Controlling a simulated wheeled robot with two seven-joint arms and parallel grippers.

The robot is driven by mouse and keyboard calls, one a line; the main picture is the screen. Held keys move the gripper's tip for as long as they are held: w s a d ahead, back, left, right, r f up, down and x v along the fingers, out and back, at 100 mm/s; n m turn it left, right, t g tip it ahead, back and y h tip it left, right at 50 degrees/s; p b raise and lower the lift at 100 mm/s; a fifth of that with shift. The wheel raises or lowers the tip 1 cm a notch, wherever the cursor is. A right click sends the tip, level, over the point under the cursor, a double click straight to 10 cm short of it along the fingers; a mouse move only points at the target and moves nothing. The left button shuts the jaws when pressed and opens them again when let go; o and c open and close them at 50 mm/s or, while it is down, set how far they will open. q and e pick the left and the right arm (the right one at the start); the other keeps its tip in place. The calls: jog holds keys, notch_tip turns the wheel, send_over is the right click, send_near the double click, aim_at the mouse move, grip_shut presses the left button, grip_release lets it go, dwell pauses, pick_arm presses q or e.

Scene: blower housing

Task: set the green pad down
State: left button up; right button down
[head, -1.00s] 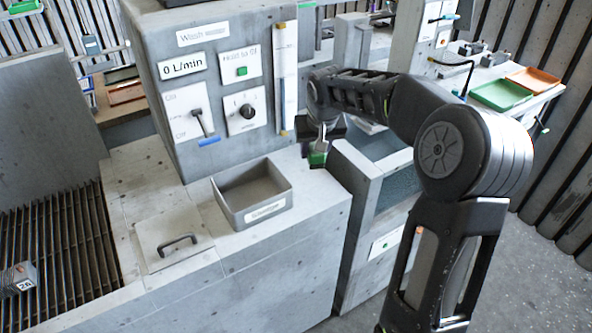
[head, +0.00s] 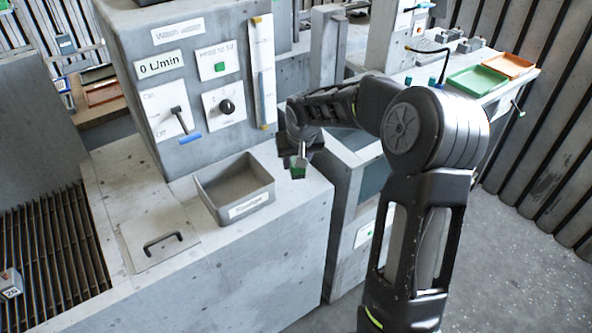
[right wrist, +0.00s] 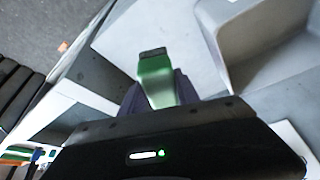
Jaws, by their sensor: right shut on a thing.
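The green pad (head: 298,172) is held in my right gripper (head: 301,160), just right of the grey open bin on the concrete counter. In the right wrist view the green pad (right wrist: 155,70) sticks out between the fingers of my right gripper (right wrist: 160,95), with a dark strip at its far end. The pale counter top lies beneath it. I cannot tell whether the pad touches the counter. My left gripper is not in view.
The grey labelled bin (head: 236,187) stands left of the gripper. A lid with a black handle (head: 163,240) lies left of it. The wash control panel (head: 190,85) rises behind. Green (head: 477,81) and orange (head: 509,65) trays sit at the far right.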

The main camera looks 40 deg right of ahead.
notch_tip(320, 180, down, 3)
jog(key=shift+f+p, duration=0.1)
jog(key=shift+p, duration=0.2)
jog(key=shift+f, duration=0.2)
jog(key=shift+f, duration=0.2)
jog(key=c, duration=0.9)
grip_release()
jog(key=shift+r, duration=0.1)
